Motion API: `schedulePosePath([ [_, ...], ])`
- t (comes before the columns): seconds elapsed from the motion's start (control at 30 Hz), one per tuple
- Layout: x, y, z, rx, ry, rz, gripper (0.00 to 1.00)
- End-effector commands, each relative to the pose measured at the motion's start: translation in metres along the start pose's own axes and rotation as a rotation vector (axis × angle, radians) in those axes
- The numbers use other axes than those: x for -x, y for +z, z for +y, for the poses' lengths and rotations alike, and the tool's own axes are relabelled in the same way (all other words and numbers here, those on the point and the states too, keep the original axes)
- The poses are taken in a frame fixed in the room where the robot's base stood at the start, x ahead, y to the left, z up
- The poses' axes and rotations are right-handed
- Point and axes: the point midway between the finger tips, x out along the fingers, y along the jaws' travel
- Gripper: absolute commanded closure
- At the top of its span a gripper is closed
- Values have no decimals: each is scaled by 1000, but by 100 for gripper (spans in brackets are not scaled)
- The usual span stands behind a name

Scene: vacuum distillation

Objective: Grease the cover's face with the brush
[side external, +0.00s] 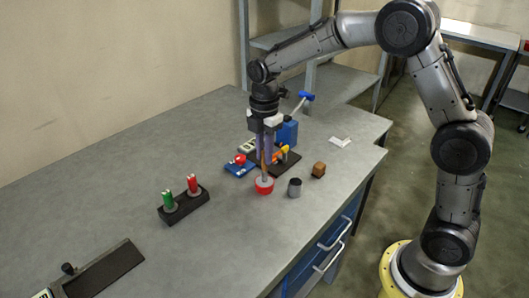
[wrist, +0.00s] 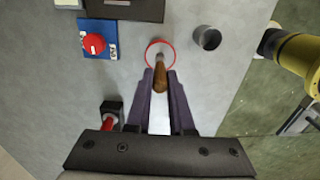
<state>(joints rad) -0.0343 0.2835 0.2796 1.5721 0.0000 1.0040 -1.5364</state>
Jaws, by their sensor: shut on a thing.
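My gripper (side external: 265,157) points down over the bench, its purple fingers shut on a brush with a brown wooden handle (wrist: 162,80). In the wrist view my gripper (wrist: 160,76) has the brush between its fingertips. The brush's far end is at the red-rimmed round pot (wrist: 160,52), which also shows below my gripper in the side view (side external: 264,187). I cannot tell whether the bristles touch the pot's contents. I cannot identify the cover for certain; a flat dark plate with a knob (side external: 105,270) lies at the lower left.
A dark grey cup (side external: 295,188) and a brown block (side external: 319,170) stand right of the pot. A blue base with a red knob (side external: 238,167) is left of it. A black stand holds green and red pieces (side external: 184,202).

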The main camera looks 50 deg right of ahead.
Motion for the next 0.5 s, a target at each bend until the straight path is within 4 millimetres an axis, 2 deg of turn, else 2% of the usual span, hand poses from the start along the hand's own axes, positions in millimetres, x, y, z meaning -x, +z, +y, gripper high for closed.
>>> schedulePosePath([
  [0.23,0,0,-1,0,-5,0,100],
  [0.5,21,0,0,0,0,0,100],
])
